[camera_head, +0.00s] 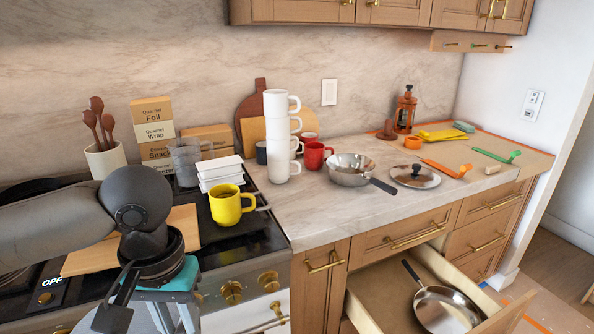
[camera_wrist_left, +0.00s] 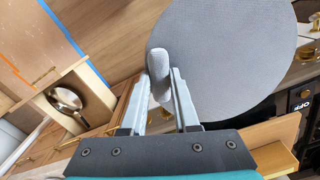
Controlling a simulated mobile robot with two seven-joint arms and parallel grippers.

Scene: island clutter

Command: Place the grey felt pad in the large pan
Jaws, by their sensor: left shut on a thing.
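My left gripper (camera_head: 170,316) is low at the left in front of the stove, fingers pointing down. In the left wrist view my left gripper (camera_wrist_left: 162,75) is shut on a small rounded grey piece that appears to belong to the grey felt pad (camera_wrist_left: 228,60). The pad is a large flat disc in the air beyond the fingers; it does not show in the head view. A wide steel pan (camera_head: 445,312) lies in the open drawer at the lower right, and also shows in the left wrist view (camera_wrist_left: 66,97). A smaller steel pan (camera_head: 350,172) stands on the counter. My right gripper is not in view.
The open drawer (camera_head: 405,302) juts out from the cabinets. A yellow mug (camera_head: 228,205), stacked white dishes (camera_head: 220,170) and a wooden board (camera_head: 185,228) are by the stove. A tall stack of white mugs (camera_head: 277,140), a red mug (camera_head: 313,156) and a lid (camera_head: 415,176) stand on the counter.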

